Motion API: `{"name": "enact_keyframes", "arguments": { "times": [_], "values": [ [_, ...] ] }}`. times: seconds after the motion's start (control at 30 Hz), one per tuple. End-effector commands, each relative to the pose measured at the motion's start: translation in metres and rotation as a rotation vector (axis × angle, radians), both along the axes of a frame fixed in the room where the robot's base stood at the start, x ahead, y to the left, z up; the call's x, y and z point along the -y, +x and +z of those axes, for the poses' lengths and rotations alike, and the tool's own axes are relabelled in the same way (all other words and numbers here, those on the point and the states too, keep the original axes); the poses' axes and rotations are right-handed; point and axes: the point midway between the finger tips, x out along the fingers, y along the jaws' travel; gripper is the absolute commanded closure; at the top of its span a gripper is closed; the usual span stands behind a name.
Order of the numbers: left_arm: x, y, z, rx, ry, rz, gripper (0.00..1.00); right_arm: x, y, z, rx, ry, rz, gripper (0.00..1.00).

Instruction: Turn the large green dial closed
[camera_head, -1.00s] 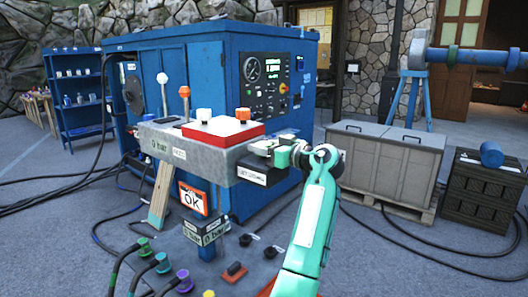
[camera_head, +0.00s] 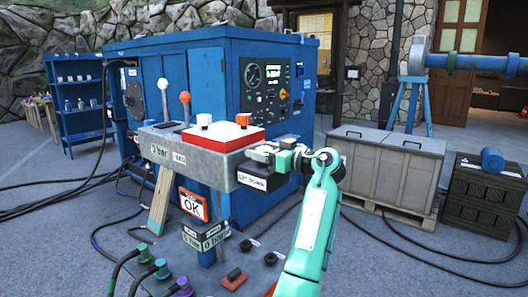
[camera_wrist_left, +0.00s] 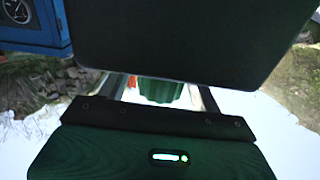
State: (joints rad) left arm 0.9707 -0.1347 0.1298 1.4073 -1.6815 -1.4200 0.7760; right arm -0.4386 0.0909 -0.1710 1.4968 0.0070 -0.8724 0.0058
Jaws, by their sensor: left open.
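A ribbed dark green dial (camera_wrist_left: 160,91) shows in the left wrist view. It lies between the two fingers of my left gripper (camera_wrist_left: 155,88), partly hidden by the dark panel above and the gripper body below. The fingers stand apart on either side of it; I cannot tell whether they touch it. In the head view my left gripper (camera_head: 264,152) is at the right end of the grey control console (camera_head: 200,158), above the black labelled box. The dial cannot be made out clearly there. My right gripper is not in view.
The console carries a red-edged box (camera_head: 215,142) with white and orange knobs, and two levers. A big blue cabinet (camera_head: 200,80) stands behind. Hose couplings and cables lie below. Grey crates (camera_head: 385,168) and a black crate (camera_head: 480,190) stand at right.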

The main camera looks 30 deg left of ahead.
Motion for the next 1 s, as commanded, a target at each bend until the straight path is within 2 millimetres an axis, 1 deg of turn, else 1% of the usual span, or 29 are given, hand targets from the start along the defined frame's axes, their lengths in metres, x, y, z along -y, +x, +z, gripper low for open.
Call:
{"name": "enact_keyframes", "arguments": {
  "times": [0.17,0.23,0.27,0.3,0.6,0.73,0.83,1.0],
  "values": [
    [0.007,0.0,-0.002,-0.001,-0.001,-0.002,0.35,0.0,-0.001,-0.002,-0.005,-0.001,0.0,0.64],
    [0.016,0.0,-0.002,-0.001,0.0,-0.002,0.35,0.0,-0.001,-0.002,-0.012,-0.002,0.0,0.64],
    [0.021,-0.001,-0.002,0.0,-0.001,-0.002,0.35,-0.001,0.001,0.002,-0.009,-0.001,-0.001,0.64],
    [0.029,-0.001,-0.003,0.0,-0.001,-0.003,0.35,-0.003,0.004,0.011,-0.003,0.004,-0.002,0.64],
    [0.098,-0.005,-0.002,0.0,0.0,-0.003,0.35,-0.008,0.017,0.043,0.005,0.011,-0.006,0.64],
    [0.119,-0.007,-0.002,0.0,0.0,-0.002,0.35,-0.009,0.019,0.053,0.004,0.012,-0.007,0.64],
    [0.13,-0.008,-0.001,-0.001,0.0,0.0,0.35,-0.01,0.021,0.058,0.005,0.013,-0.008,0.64],
    [0.137,-0.008,-0.001,0.0,0.0,0.0,0.35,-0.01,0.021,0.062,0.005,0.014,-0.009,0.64]
  ]
}}
